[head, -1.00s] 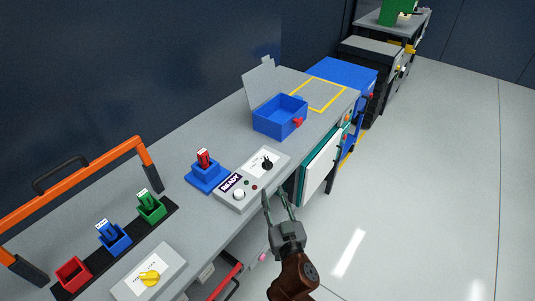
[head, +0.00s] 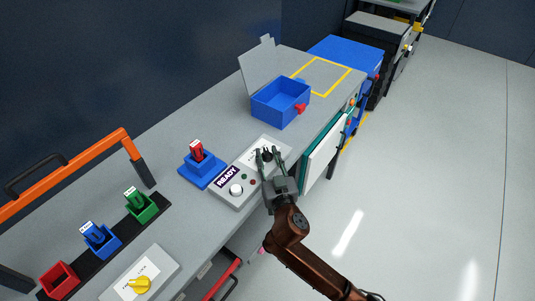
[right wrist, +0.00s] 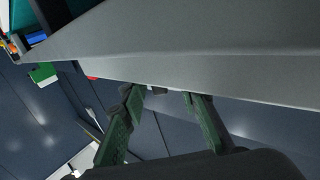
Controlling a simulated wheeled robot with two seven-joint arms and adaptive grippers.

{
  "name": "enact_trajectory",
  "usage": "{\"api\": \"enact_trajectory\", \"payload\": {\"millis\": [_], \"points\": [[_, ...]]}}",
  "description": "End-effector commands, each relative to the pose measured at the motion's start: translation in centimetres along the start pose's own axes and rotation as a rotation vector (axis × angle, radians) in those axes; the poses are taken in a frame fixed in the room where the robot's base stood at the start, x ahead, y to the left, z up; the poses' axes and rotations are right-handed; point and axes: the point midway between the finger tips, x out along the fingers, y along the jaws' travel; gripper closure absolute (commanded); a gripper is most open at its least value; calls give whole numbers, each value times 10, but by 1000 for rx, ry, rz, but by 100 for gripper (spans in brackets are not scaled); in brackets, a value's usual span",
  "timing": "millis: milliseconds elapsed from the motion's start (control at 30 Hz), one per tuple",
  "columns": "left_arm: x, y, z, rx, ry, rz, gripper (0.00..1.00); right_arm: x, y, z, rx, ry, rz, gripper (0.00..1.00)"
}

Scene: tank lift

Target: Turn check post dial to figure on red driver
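The check post (head: 232,199) is a grey box on the bench with a READY label, a white knob and small lamps. Its black dial (head: 267,156) is partly hidden by my right gripper (head: 269,151). The gripper's fingers are apart over the dial end of the box, with the dial between or just behind them; contact cannot be told. In the right wrist view the two fingers (right wrist: 165,105) are spread, with a grey surface beyond. The red driver (head: 196,151) stands upright in a blue holder (head: 202,169); its figure is too small to read. My left gripper is out of view.
An open blue box (head: 280,103) stands behind the check post. A blue driver (head: 93,233) and a green driver (head: 133,199) stand in holders, beside an empty red holder (head: 59,280). A box with a yellow knob (head: 139,286) is at the front; an orange frame (head: 70,178) rises at left.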

Motion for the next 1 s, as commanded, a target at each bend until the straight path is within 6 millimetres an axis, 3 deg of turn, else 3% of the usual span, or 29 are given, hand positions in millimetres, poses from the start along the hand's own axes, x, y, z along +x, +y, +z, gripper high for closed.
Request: {"api": "enact_trajectory", "payload": {"millis": [367,767,1000], "points": [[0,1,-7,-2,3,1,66,7,2,-1,1,1,2,71],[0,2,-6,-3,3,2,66,7,1,-1,1,1,2,99],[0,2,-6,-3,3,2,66,7,2,-1,1,1,2,100]]}}
